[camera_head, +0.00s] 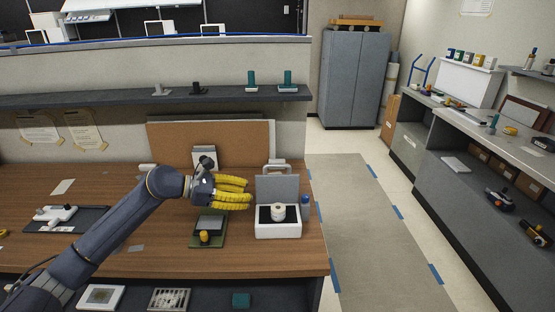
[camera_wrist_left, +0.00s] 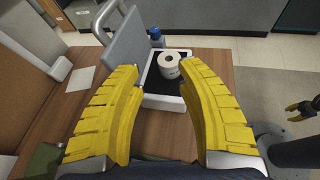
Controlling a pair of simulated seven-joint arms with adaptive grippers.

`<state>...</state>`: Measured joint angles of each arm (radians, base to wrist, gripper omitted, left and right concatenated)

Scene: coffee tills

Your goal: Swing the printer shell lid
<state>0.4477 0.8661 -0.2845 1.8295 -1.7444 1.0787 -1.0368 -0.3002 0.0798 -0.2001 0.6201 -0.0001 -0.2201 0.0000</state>
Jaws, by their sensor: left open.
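The printer shell (camera_head: 278,229) is a white box on the wooden counter's right part. Its grey lid (camera_head: 276,189) stands raised at the back, with a pale loop handle above it. A white paper roll (camera_head: 278,212) sits in the dark inside. My left gripper (camera_head: 250,194) is open and empty, its yellow fingers just left of the lid. In the left wrist view the lid (camera_wrist_left: 112,52) shows beyond the left finger, the roll (camera_wrist_left: 169,66) between the fingers; I cannot tell whether a finger touches the lid. A small yellow-and-dark part at that view's right edge looks like my right gripper (camera_wrist_left: 303,109).
A small device with a yellow knob (camera_head: 204,237) stands on a green mat left of the shell. A dark tray (camera_head: 90,222) lies at the left. A shelf (camera_head: 150,99) runs above the counter.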

